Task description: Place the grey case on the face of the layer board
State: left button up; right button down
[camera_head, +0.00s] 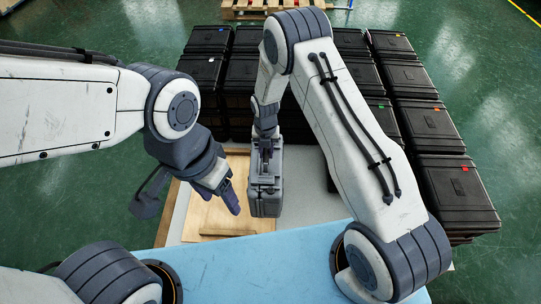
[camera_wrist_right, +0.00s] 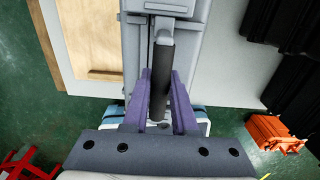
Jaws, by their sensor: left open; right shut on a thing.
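The grey case (camera_head: 264,196) hangs upright under my right gripper (camera_head: 265,146), near the right edge of the wooden layer board (camera_head: 208,212). In the right wrist view, the purple fingers of that gripper (camera_wrist_right: 162,95) are shut around the dark handle (camera_wrist_right: 161,62) of the grey case (camera_wrist_right: 191,45). The layer board (camera_wrist_right: 97,38) shows there to the left of the case. I cannot tell whether the case touches anything below.
Stacks of black cases (camera_head: 452,190) stand behind and to the right of the board. A pale grey surface (camera_head: 303,190) lies bare right of the case. A light blue surface (camera_head: 260,262) is in front. A wooden pallet (camera_head: 262,8) lies at the far back.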

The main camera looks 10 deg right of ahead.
jog(key=w+a+f+b, duration=0.2)
jog(key=w+a+f, duration=0.2)
jog(key=a+f, duration=0.2)
jog(key=shift+w+a+f+b, duration=0.2)
jog(key=shift+w+f+b, duration=0.1)
jog(key=shift+f, duration=0.9)
jog(key=shift+f, duration=0.15)
jog(key=c, duration=0.7)
grip_release()
jog(key=shift+s, duration=0.15)
